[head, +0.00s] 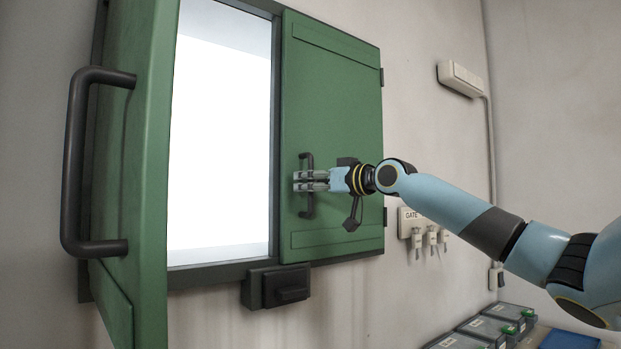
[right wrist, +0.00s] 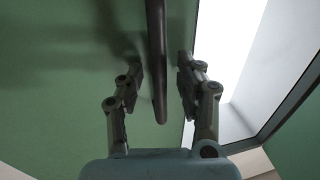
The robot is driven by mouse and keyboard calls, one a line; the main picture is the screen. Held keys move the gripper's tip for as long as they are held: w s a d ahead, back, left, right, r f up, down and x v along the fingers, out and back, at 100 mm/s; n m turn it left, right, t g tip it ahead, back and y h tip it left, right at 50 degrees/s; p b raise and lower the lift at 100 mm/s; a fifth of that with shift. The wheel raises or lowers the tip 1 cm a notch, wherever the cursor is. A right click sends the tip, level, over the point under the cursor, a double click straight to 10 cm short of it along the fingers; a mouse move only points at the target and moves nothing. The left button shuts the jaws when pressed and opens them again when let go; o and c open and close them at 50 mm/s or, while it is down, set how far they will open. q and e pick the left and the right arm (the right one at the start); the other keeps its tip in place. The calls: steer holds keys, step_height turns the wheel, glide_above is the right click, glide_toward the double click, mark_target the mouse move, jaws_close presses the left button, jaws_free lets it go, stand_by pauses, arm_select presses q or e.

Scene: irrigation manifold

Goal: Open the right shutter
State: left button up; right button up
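The right shutter (head: 335,100) is a green panel that looks closed in its frame. Its dark upright bar handle (head: 308,208) is near its left edge and also shows in the right wrist view (right wrist: 157,50). My right gripper (head: 306,181) is at the middle of this handle. In the right wrist view my right gripper (right wrist: 160,85) is open, with one finger on each side of the bar and a visible gap on both sides. The left shutter (head: 150,150) stands swung open towards me, with its own dark handle (head: 75,165). My left gripper is not in view.
A dark latch block (head: 276,287) sits on the wall below the frame. A white box (head: 460,79) with a conduit is on the wall to the right. A GATE panel with hanging plugs (head: 423,230) is below my right arm. Several boxes (head: 485,330) stand at the bottom right.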

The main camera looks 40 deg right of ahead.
steer(key=shift+c, duration=0.2)
jaws_close()
stand_by(0.4)
